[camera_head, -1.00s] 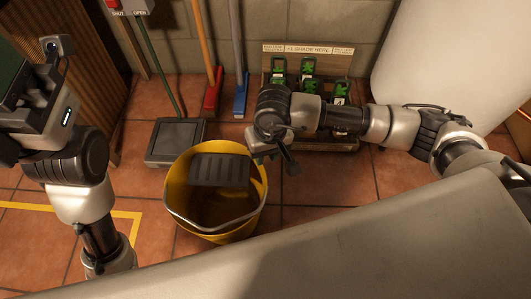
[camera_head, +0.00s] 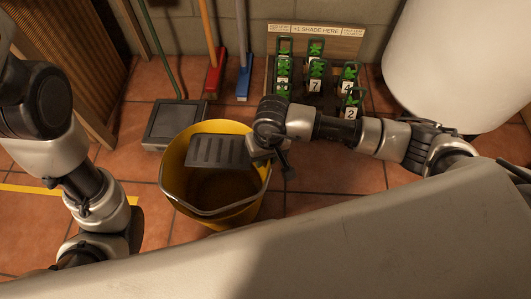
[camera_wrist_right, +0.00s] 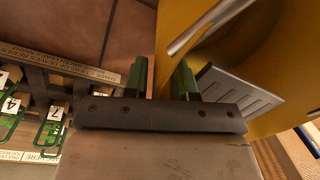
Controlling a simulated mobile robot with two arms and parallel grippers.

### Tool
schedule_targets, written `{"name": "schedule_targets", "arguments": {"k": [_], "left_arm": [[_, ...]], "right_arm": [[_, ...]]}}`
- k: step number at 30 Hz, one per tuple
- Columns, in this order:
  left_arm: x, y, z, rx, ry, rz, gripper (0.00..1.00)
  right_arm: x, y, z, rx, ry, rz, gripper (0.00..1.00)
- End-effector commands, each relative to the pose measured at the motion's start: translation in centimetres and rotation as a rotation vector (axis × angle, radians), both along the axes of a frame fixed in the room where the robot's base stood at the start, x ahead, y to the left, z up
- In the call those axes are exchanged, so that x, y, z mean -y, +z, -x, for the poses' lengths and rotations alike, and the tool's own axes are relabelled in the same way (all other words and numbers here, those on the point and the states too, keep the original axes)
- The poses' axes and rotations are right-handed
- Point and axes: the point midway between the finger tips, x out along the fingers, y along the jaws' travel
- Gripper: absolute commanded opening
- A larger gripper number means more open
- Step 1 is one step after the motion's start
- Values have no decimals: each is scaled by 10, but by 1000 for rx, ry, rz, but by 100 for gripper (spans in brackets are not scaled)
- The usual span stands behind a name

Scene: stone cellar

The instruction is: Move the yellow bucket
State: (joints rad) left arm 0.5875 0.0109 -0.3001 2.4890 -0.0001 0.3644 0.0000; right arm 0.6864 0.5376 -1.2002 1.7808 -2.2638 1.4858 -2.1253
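The yellow bucket (camera_head: 241,207) stands upright on the tiled floor, with a grey ribbed wringer plate (camera_head: 217,151) inside and a grey handle lying along its near rim. My right gripper (camera_head: 285,163) is at the bucket's right rim. In the right wrist view, its two green fingers (camera_wrist_right: 160,80) are apart, and the edge of the bucket wall (camera_wrist_right: 172,25) shows between and beyond them. I cannot tell whether they touch it. My left arm comes in at the left, with its gripper outside the picture.
Red (camera_head: 215,78) and blue (camera_head: 243,84) brooms lean on the wall. A rack of numbered green-handled items (camera_head: 316,68) stands behind my right arm, near a large white rounded vessel (camera_head: 455,65). Floor right of the bucket is clear.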

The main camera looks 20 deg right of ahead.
Motion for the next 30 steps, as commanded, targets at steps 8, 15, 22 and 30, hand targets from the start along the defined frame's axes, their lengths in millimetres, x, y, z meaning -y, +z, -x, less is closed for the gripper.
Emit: {"name": "schedule_targets", "arguments": {"k": [8, 15, 22, 30], "left_arm": [[0, 0, 0, 0, 0, 0, 45], [0, 0, 0, 0, 0, 0, 45], [0, 0, 0, -1, -1, -1, 45], [0, 0, 0, -1, -1, -1, 45]], "right_arm": [[0, 0, 0, 0, 0, 0, 16], [0, 0, 0, 0, 0, 0, 0], [0, 1, 0, 0, 0, 0, 0], [0, 0, 0, 0, 0, 1, 0]]}}
